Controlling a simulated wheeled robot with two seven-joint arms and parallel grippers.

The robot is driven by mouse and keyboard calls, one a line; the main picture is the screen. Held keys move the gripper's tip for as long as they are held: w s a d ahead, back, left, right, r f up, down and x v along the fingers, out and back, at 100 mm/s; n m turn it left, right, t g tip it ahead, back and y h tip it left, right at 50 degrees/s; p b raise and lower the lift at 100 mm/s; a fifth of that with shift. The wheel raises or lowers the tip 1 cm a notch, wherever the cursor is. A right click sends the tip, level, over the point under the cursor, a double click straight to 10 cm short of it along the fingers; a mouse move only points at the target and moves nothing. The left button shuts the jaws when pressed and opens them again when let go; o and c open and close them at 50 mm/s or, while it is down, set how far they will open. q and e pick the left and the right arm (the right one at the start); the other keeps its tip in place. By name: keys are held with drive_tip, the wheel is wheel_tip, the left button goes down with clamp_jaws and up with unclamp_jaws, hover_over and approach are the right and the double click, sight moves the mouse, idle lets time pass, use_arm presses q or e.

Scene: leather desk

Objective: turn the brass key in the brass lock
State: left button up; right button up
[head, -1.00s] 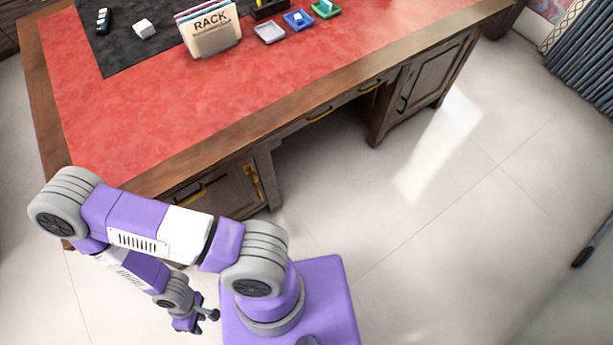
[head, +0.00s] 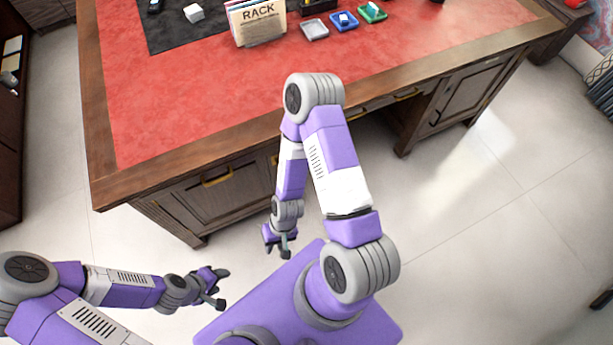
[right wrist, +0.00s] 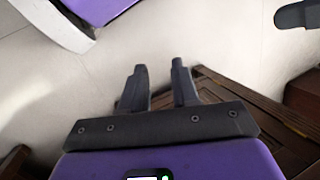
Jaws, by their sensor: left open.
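I cannot make out the brass key or the brass lock for certain. A small brass fitting (head: 275,160) shows on the desk front, mostly hidden behind my right arm; I cannot tell what it is. My right gripper (head: 280,249) hangs in front of the desk's left cabinet, apart from it. In the right wrist view my right gripper (right wrist: 158,70) has its fingers apart with nothing between them. My left gripper (head: 221,287) is open and empty at the lower left, over the floor and away from the desk.
The desk (head: 145,185) has a red top and brass drawer pulls (head: 218,178). A rack (head: 258,24), a white block (head: 194,13) and small grey, blue and green trays (head: 344,21) stand at its back. Dark furniture stands at far left.

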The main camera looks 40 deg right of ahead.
drive_tip(key=s+a+r+m+g+y, duration=0.1)
drive_tip(key=a+r+m+y, duration=0.1)
drive_tip(key=a+m+y, duration=0.8)
drive_tip(key=w+d+m+t+h, duration=0.1)
drive_tip(key=w+d+m+t, duration=0.5)
drive_tip(key=w+m+t, duration=0.45)
drive_tip(key=w+d+f+m+t+h+b, duration=0.15)
drive_tip(key=w+d+f+m+h, duration=0.25)
drive_tip(key=d+m+h, duration=0.55)
drive_tip(key=w+d+f+m+t+h, duration=0.3)
drive_tip(key=w+d+m+h, duration=0.25)
drive_tip(key=d, duration=0.75)
drive_tip(key=shift+m, duration=0.25)
drive_tip(key=b+x, duration=0.1)
drive_tip(key=x, duration=0.3)
drive_tip(key=b+x, duration=0.1)
drive_tip(key=x, duration=0.1)
drive_tip(key=shift+s+d+f+b, duration=0.15)
drive_tip(key=shift+d+b, duration=0.15)
drive_tip(key=shift+w, duration=0.35)
